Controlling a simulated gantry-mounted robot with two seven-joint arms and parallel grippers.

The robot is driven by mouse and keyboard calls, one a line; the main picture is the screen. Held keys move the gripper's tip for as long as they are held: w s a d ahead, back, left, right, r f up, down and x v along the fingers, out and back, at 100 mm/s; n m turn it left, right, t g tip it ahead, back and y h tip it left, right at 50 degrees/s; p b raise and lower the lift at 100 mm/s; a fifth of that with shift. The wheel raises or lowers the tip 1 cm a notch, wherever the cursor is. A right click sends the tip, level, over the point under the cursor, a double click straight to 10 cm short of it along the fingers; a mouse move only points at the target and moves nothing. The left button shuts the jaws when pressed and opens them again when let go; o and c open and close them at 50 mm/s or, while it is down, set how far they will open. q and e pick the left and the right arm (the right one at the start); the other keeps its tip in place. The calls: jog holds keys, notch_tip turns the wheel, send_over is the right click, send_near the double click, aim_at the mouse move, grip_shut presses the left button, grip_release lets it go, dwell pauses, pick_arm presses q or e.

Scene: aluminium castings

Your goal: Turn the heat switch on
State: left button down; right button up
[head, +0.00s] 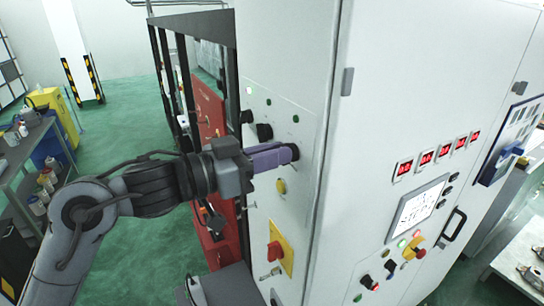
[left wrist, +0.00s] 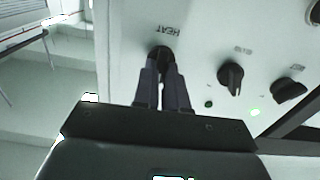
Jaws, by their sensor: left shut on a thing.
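The heat switch is a black rotary knob (left wrist: 160,51) on the pale cabinet panel, below the upside-down label HEAT in the left wrist view. In the head view its dark end (head: 294,151) shows just past my fingertips. My left gripper (head: 283,156) reaches the panel from the left, and its fingers are shut on the knob. In the left wrist view the fingers (left wrist: 161,68) close around the knob and hide much of it, so its exact angle cannot be told. My right gripper is not in view.
Two other black knobs (left wrist: 231,77) (left wrist: 289,91) sit beside the heat switch. Below it in the head view are a yellow button (head: 281,186) and a red switch on a yellow plate (head: 276,251). The cabinet's front (head: 430,90) has displays and a screen. Green floor lies left.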

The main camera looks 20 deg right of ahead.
pick_arm(q)
jog(key=shift+s+m+b, duration=0.15)
jog(key=shift+m+b, duration=0.85)
jog(key=shift+m, duration=2.1)
jog(key=c, duration=1.2)
grip_release()
